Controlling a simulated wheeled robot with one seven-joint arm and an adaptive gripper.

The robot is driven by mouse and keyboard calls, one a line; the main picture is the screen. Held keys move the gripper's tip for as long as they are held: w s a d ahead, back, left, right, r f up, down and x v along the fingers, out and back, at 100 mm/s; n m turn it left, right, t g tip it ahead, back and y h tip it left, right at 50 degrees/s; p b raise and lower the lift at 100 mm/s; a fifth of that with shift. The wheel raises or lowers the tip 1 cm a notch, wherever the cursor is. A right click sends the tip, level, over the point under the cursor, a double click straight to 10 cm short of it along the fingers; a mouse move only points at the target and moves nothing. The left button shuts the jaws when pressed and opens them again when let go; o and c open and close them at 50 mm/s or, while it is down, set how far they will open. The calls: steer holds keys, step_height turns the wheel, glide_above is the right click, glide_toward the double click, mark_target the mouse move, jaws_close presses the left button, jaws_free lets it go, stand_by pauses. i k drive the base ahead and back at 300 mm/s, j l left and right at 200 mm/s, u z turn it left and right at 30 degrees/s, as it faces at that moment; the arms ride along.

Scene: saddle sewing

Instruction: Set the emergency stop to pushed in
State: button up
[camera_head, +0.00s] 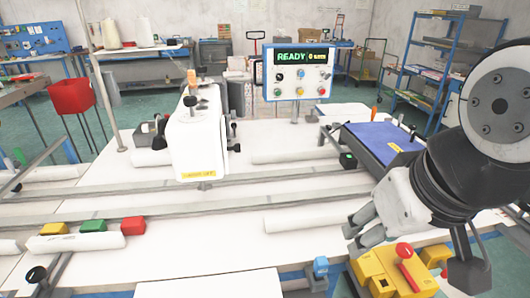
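A yellow box (376,272) stands at the front right edge of the table, with a red knob or lever (405,262) on top. This looks like the emergency stop, but I cannot tell whether it is in or out. My gripper (357,235) is just above and left of this box, pointing left and down, apart from the red part. Nothing shows between its fingers, and their opening is hard to make out from this angle. A control panel (299,69) with a screen reading READY and several coloured buttons stands at the back.
A white sewing machine head (198,135) stands mid-table behind long rails. A blue pad (384,141) lies behind my arm. Yellow, green and red blocks (93,226) sit at front left. A blue-topped knob (320,267) is left of the yellow box.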

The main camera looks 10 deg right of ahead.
mark_target(443, 274)
steer(key=i+l+z, duration=0.15)
steer(key=l, duration=0.2)
steer(key=l+z, duration=0.1)
steer(key=l, duration=0.25)
steer(key=i+l+z, duration=0.15)
steer(key=l, duration=0.15)
steer(key=i+l+z, duration=0.1)
steer(key=l, duration=0.25)
